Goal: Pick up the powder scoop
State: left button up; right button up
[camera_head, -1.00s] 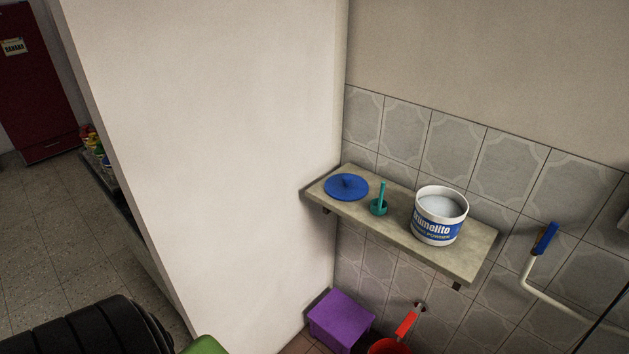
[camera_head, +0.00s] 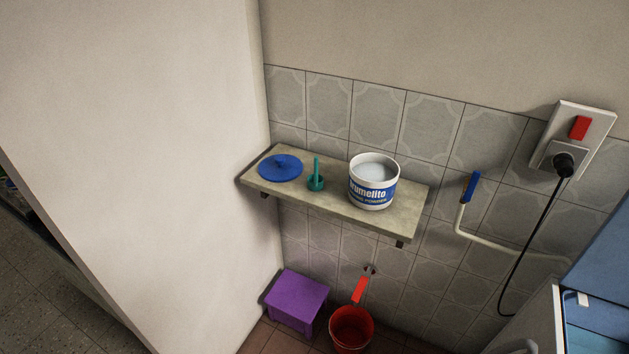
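The powder scoop (camera_head: 316,182) is small and teal, with its handle pointing up. It stands on a wall shelf (camera_head: 408,219), between a blue round lid (camera_head: 281,167) on its left and a white tub (camera_head: 373,187) with a blue label on its right. The tub is open and holds white powder. The scoop appears clear of both. Neither of my grippers shows in the head view, so nothing of mine is seen near the scoop.
A white wall (camera_head: 150,120) stands left of the shelf. Below are a purple stool (camera_head: 297,301) and a red bucket (camera_head: 351,329). A pipe with a blue-handled valve (camera_head: 471,187), a socket with a plug (camera_head: 563,163) and its hanging cord are on the right.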

aim_at(316, 181)
jog(key=z, duration=2.2)
jog(key=u, duration=2.1)
jog(key=i+l+u, duration=0.15)
jog(key=u, duration=0.15)
jog(key=i+l+u, duration=0.1)
jog(key=l+u, duration=0.2)
jog(key=i+l+u, duration=0.1)
jog(key=l+u, duration=0.25)
